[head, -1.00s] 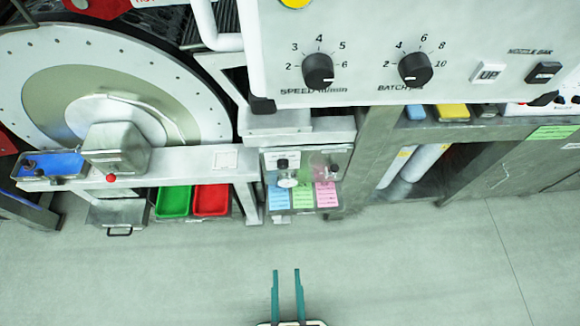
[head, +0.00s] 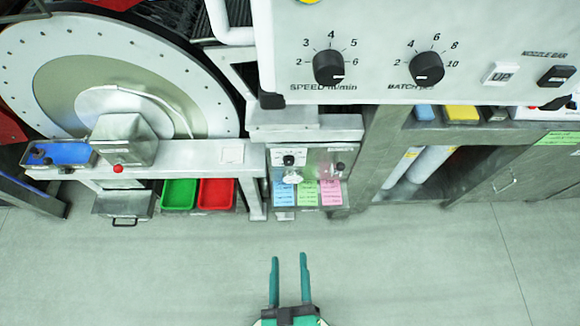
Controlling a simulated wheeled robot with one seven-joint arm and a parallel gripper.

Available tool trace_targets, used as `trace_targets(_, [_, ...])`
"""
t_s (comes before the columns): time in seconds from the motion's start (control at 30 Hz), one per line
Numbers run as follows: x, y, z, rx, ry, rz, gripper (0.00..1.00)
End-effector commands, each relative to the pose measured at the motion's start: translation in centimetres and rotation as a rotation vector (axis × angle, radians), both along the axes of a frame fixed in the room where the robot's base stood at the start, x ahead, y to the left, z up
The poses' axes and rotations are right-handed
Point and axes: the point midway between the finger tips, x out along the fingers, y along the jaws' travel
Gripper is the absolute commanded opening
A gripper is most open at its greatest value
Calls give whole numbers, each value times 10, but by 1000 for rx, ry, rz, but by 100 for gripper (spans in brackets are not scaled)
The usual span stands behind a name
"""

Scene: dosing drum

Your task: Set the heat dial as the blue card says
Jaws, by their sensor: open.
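The blue card (head: 283,195) hangs at the left of a row of three cards on a small grey control box in the head view. Its writing is too small to read. Green (head: 307,194) and pink (head: 331,193) cards hang beside it. Small dark knobs sit above the cards, one at the left (head: 289,160) and one at the right (head: 340,167); I cannot tell which is the heat dial. My gripper (head: 289,258) has two teal fingers, open and empty, over the floor below the box and apart from it.
A large panel above carries a SPEED dial (head: 330,68), a second dial (head: 427,68) and an UP button (head: 502,73). A big drum (head: 60,80) stands at the left, with green (head: 179,194) and red (head: 216,194) trays low down. The floor (head: 400,265) in front is clear.

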Motion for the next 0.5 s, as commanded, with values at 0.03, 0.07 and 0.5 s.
trace_targets(0.03, [14,-1,-10,-104,-23,20,50])
trace_targets(0.07, [22,-2,-15,-174,-35,34,50])
trace_targets(0.5, [151,-13,-79,-1180,-181,173,50])
